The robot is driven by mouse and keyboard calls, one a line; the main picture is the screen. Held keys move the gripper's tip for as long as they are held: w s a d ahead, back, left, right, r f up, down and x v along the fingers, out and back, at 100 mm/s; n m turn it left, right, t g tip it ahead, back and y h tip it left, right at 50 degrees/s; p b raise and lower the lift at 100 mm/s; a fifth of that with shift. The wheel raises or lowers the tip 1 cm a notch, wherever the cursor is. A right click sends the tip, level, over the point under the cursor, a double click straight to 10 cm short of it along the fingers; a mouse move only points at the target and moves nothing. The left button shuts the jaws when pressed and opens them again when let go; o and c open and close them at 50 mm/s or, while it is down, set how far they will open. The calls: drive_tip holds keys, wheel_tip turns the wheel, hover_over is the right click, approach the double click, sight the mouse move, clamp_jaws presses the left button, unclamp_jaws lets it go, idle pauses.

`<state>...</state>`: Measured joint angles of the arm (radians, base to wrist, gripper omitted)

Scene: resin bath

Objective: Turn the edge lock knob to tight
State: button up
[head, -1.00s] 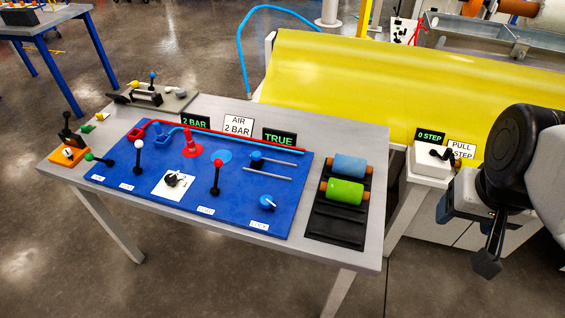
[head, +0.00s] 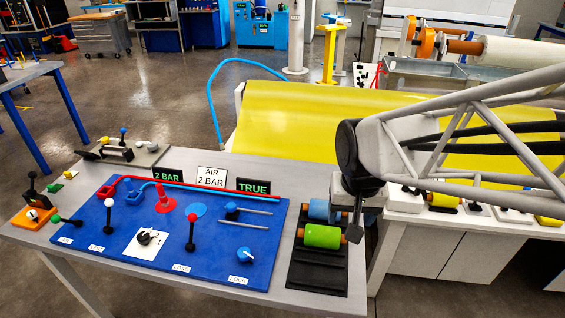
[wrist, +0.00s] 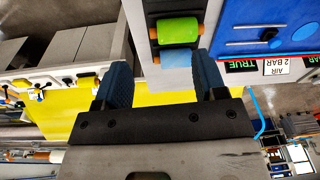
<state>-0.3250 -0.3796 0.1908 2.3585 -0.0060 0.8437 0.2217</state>
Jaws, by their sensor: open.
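The edge lock knob appears to be the round blue knob (head: 245,254) with a white pointer mark, above the LOCK label (head: 237,280) at the right front of the blue panel (head: 120,240). Its setting is too small to read. My gripper (head: 352,222) is above the right end of the table, over the roller rack and to the right of the knob, touching neither. In the wrist view my gripper (wrist: 163,72) has its two blue fingers apart with nothing between them. I cannot make out the knob in the wrist view.
A green roller (head: 322,236) and a blue roller (head: 320,210) lie in the black rack (head: 317,276). A red-knobbed lever (head: 191,232) stands left of the knob, and a slider with rods (head: 262,211) lies behind it. Upright signs (head: 253,186) line the panel's back.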

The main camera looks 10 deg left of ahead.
drive_tip(key=w+a+f+n, duration=0.1)
drive_tip(key=a+f, duration=0.2)
drive_tip(key=a, duration=0.3)
drive_tip(key=w+a+f, duration=0.2)
drive_tip(key=a, duration=0.3)
drive_tip(key=g, duration=0.1)
hover_over(244, 252)
drive_tip(key=shift+n, duration=0.4)
wheel_tip(244, 252, down, 8)
drive_tip(key=shift+f, duration=0.1)
drive_tip(key=shift+f, duration=0.1)
drive_tip(key=shift+f, duration=3.8)
drive_tip(key=c, duration=0.9)
